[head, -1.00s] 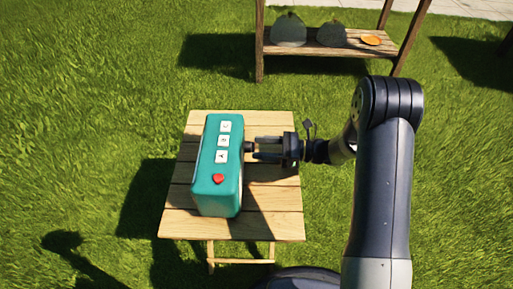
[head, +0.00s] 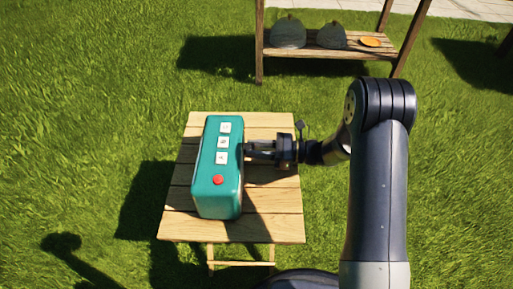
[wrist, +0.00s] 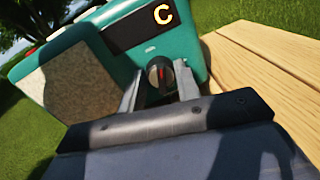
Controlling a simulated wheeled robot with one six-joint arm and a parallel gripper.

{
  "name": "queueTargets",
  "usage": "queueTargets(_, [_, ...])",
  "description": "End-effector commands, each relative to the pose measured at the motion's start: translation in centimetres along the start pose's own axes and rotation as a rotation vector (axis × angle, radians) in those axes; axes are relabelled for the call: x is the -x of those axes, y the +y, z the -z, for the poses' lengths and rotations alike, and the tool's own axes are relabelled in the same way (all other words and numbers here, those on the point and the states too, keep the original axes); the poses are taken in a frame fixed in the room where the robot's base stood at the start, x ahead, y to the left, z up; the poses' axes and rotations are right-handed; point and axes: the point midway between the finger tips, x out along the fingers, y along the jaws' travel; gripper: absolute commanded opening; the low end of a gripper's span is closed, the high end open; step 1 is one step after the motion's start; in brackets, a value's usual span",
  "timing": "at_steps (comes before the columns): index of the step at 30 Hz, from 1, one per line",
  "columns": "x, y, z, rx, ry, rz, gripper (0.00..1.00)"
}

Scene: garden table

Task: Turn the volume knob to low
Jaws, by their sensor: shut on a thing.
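A teal box-shaped radio (head: 207,185) stands on the wooden table, with several white buttons and a red button (head: 218,180) on top. In the wrist view its teal side (wrist: 125,60) has a dark display (wrist: 140,28) with a lit orange "C". The dark round volume knob (wrist: 158,72), with a red mark, sits on that side below the display. My gripper (head: 249,148) reaches in from the right, and its fingers (wrist: 158,88) are shut on the knob, one on each side. In the head view the fingers hide the knob.
The wooden table (head: 271,193) has bare planks in front of and to the right of the radio. A wooden shelf (head: 330,52) behind holds two dark rounded things (head: 288,32) and an orange item (head: 370,42). Grass surrounds the table.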

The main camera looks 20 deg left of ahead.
Motion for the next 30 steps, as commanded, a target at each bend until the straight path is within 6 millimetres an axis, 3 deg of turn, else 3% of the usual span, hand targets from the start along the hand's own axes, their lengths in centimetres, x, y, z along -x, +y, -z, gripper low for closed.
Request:
queueTargets(14, [0.02,0.02,-0.34,-0.096,0.006,0.002,0.09])
queueTargets(30, [0.01,-0.11,-0.44,-0.566,0.038,0.006,0.09])
